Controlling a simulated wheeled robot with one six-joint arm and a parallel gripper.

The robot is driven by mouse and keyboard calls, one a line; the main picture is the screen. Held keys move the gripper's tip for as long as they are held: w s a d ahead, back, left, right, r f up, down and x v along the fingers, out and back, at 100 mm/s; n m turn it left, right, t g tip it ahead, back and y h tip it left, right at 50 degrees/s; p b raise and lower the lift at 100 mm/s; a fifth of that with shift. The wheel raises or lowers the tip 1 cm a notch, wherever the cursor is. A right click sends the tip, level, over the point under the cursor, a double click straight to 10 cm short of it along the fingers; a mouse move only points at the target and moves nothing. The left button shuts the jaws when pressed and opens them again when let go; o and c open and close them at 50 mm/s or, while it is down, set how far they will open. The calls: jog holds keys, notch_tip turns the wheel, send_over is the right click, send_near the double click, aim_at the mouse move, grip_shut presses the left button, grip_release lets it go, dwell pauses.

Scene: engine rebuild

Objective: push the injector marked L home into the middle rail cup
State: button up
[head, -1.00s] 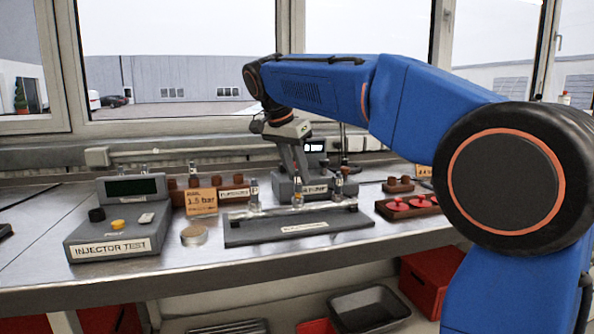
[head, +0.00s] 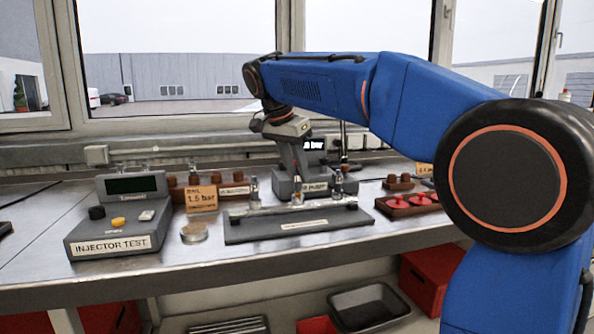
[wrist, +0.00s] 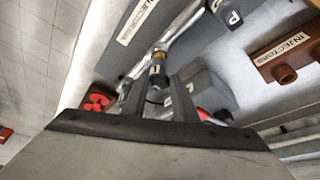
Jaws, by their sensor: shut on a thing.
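My gripper (head: 296,182) is shut on an injector (head: 297,198) at the middle of the rail. In the wrist view my gripper's two dark fingers (wrist: 158,92) reach to this injector (wrist: 157,74), which has a yellow-orange band. It stands at the silver rail (wrist: 185,22) and appears in line with the middle cup. The fingers and the steep angle hide how deep it sits, and I cannot read a letter L on it. The rail (head: 275,209) lies along a dark grey base (head: 250,232). Another injector (head: 254,190) stands near its left end, and one (head: 338,186) near its right end.
A grey injector tester (head: 115,225) and a 1.5 bar card (head: 201,199) stand left. A round tin (head: 194,233) sits by the base. A grey pump unit (head: 284,187) is close behind the rail. A tray of red parts (head: 408,206) is right.

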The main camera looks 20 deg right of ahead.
jog(key=shift+f, duration=0.35)
dwell(0.3)
jog(key=o, duration=1.1)
jog(key=shift+o, duration=0.2)
jog(key=shift+r, duration=3.8)
